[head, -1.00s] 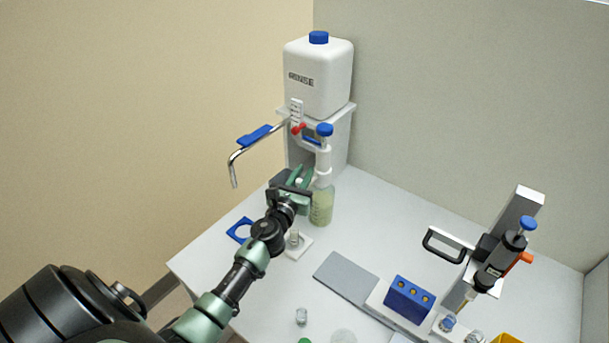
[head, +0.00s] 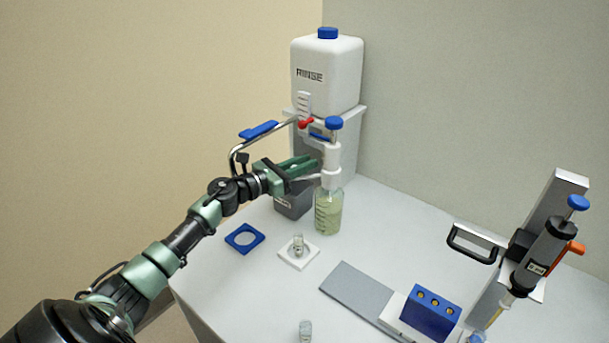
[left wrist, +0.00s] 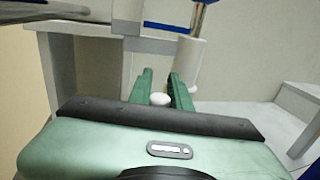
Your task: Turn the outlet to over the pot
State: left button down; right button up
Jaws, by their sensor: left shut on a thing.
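The bottle-top dispenser (head: 331,158) has a white body and blue cap. It stands on a glass bottle of pale green liquid (head: 328,213). Its thin white outlet (head: 305,178) points left from the body. My left gripper (head: 312,163) is at the outlet, just left of the body, and partly hides it. In the left wrist view, a white rounded end, seemingly the outlet (left wrist: 160,99), sits between the green fingers (left wrist: 160,84). A dark grey pot (head: 292,205) stands below the gripper, left of the bottle, partly hidden by it. My right gripper is not in view.
A white RINSE tank (head: 327,75) stands behind on a shelf, with a bent metal pipe (head: 234,157) above my wrist. A blue holder (head: 244,238) and a vial on a white base (head: 298,254) are in front. A pipette stand (head: 545,235) is at right.

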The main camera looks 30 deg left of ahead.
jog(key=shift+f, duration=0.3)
pick_arm(q)
jog(key=c, duration=1.3)
grip_release()
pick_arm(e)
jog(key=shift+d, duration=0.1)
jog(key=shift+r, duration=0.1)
